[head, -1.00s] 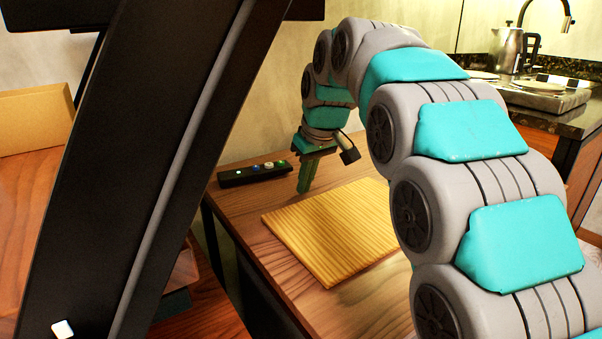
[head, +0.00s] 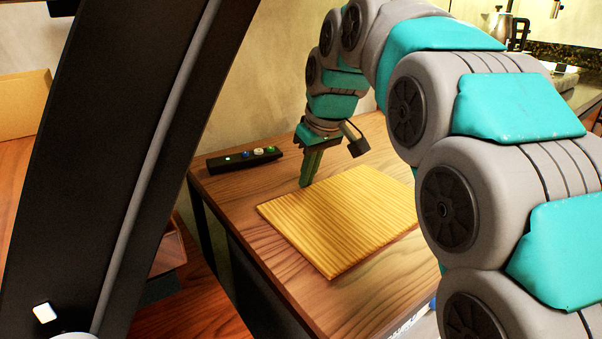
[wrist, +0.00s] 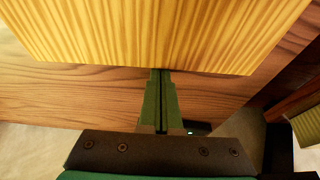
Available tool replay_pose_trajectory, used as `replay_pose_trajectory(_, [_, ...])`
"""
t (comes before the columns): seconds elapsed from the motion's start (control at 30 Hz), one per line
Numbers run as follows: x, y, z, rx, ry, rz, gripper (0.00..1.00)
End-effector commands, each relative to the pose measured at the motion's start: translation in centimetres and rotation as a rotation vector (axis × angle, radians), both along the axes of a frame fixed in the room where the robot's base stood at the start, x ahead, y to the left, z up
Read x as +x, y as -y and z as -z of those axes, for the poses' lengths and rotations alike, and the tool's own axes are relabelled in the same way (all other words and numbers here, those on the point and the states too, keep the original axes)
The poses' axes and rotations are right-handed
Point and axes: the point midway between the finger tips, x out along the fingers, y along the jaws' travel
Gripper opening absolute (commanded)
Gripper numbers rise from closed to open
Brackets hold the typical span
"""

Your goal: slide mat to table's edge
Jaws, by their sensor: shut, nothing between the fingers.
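The mat (head: 340,222) is a flat yellow board with a wood-like stripe. It lies on the wooden table (head: 360,310), set in from the table's left edge. My gripper (head: 305,184) points down at the mat's far edge, fingers shut and empty. In the wrist view the mat (wrist: 160,30) fills the top, and the shut fingertips (wrist: 161,72) are at its edge. I cannot tell whether they touch it. My arm hides the mat's right corner in the head view.
A black strip with coloured buttons (head: 243,159) lies at the table's back left, behind the mat. A wall stands behind the table. A kettle (head: 497,28) is on a counter at the back right. Bare tabletop lies in front of the mat.

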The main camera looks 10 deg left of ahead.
Motion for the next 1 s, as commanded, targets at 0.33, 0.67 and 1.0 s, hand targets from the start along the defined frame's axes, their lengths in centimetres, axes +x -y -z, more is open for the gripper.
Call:
replay_pose_trajectory(0.33, [-4.0,4.4,0.1,0.0,0.002,-0.001,0.0])
replay_pose_trajectory(0.67, [-5.0,5.5,0.1,-0.002,0.0,-0.001,0.0])
replay_pose_trajectory(1.0, [-4.4,5.1,-0.1,-0.002,0.0,-0.001,0.0])
